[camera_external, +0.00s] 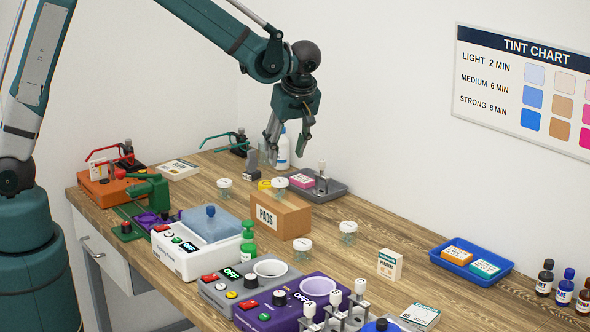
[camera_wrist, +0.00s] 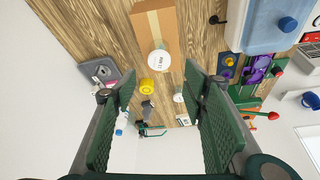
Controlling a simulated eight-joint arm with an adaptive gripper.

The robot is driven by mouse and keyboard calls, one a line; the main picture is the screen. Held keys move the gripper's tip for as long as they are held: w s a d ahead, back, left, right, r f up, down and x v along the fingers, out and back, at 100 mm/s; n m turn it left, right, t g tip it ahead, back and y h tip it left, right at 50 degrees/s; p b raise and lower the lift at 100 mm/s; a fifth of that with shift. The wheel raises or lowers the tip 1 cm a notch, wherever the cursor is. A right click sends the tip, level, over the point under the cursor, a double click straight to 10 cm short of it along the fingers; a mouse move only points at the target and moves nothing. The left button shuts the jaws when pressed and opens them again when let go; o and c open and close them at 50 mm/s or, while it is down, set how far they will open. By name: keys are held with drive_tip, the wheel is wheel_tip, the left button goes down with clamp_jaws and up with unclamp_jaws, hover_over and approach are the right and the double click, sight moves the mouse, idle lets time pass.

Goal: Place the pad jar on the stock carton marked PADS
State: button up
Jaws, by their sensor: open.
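The stock carton marked PADS (camera_external: 291,221) is brown and stands mid-table; it shows at the top of the wrist view (camera_wrist: 145,22). A clear jar with a white lid (camera_external: 280,183) is at the carton's far top edge and appears to stand on it. Its lettered lid (camera_wrist: 160,62) overlaps the carton edge in the wrist view; the lettering is too small to read surely. Similar white-lidded jars stand at the left (camera_external: 224,184), right (camera_external: 348,227) and front (camera_external: 302,245) of the carton. My gripper (camera_external: 286,143) is open, empty and high above the table, apart from the jars.
A yellow roll (camera_external: 264,184) and a grey tray (camera_external: 335,189) lie behind the carton. A white machine (camera_external: 180,262), green bottle (camera_external: 248,243) and purple-and-grey devices (camera_external: 262,319) crowd the front left. A blue tray (camera_external: 442,262) stands right. Bare wood shows right of the carton.

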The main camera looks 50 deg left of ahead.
drive_tip(key=s+a+r+m+t+h, duration=0.2)
drive_tip(key=s+a+r+m, duration=0.6)
drive_tip(key=s+r, duration=0.55)
drive_tip(key=s+a+m+t+h, duration=0.1)
drive_tip(key=s+a+m+t, duration=0.1)
drive_tip(key=s, duration=0.7)
drive_tip(key=s+a+m+t+h, duration=0.1)
drive_tip(key=s+m, duration=0.4)
drive_tip(key=s, duration=0.5)
drive_tip(key=a+t, duration=0.1)
drive_tip(key=a, duration=0.1)
drive_tip(key=shift+a+f, duration=0.2)
drive_tip(key=shift+a, duration=0.15)
drive_tip(key=shift+s, duration=0.1)
